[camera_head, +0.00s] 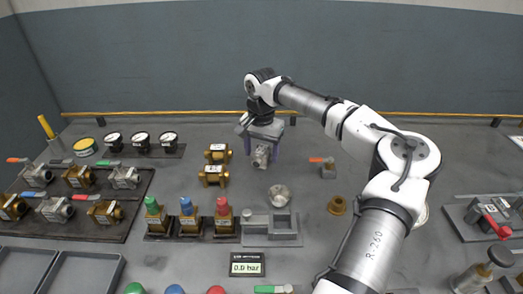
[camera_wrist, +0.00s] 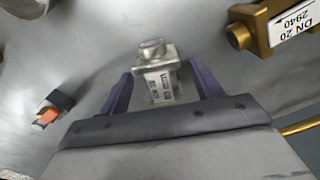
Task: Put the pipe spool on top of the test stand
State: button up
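My gripper (camera_head: 264,146) points down at the back middle of the bench, its purple fingers spread. A small silver fitting with a white label (camera_head: 261,156), possibly the pipe spool, stands below and between the fingers. In the wrist view the silver fitting (camera_wrist: 157,78) sits between the fingertips (camera_wrist: 160,72), with a visible gap on the right; contact on the left is unclear. A grey block with recesses (camera_head: 284,240), possibly the test stand, is at the front middle, behind the 0.0 bar display (camera_head: 248,264).
Two brass labelled fittings (camera_head: 213,174) lie left of my gripper. A silver round piece (camera_head: 279,195), a brass ring (camera_head: 337,205) and an orange-handled valve (camera_head: 328,170) lie nearby. Valves fill a dark tray (camera_head: 112,230) at left.

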aim_at(262, 149)
jog(key=shift+r, duration=0.1)
notch_tip(262, 149, up, 12)
jog(key=b, duration=0.1)
dwell(0.4)
